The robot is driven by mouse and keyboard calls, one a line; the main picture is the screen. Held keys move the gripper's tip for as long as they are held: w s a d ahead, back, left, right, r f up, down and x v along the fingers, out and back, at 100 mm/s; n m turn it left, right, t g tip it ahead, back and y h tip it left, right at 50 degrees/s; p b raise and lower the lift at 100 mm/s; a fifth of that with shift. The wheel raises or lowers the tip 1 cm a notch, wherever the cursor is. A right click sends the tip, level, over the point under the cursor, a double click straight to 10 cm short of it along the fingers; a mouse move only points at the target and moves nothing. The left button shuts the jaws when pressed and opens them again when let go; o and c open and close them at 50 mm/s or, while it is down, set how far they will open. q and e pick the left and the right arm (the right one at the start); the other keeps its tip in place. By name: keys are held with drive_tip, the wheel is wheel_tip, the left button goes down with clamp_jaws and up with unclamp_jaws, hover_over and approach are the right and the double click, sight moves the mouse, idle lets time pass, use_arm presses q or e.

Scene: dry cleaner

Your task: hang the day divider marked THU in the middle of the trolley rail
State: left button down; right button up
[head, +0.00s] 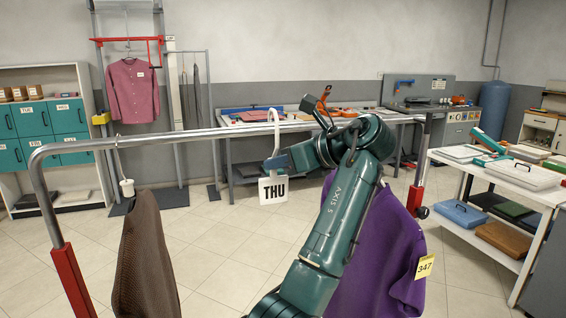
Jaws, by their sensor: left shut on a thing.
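The THU day divider (273,191) is a white square plate with black letters and a white hooked stem above it. My left gripper (277,163) is shut on it just above the plate, below the trolley rail (215,133). The hook's curved top shows above the rail near the middle of its span. I cannot tell whether the hook rests on the rail. The rail is a grey metal bar on red uprights. My left arm hides part of the rail's right half. My right gripper is out of view.
A brown garment (145,260) hangs at the left and a purple garment (385,255) with yellow tag 347 at the right. A white table (490,178) stands at the right.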

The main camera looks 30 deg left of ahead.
use_arm(q)
drive_tip(key=shift+w+a, duration=0.2)
idle(0.3)
drive_tip(key=shift+w+a, duration=0.95)
drive_tip(key=shift+a, duration=0.15)
drive_tip(key=shift+w+a, duration=0.9)
drive_tip(key=shift+a, duration=0.2)
drive_tip(key=shift+f, duration=1.6)
drive_tip(key=shift+f, duration=0.2)
drive_tip(key=c, duration=1.2)
unclamp_jaws()
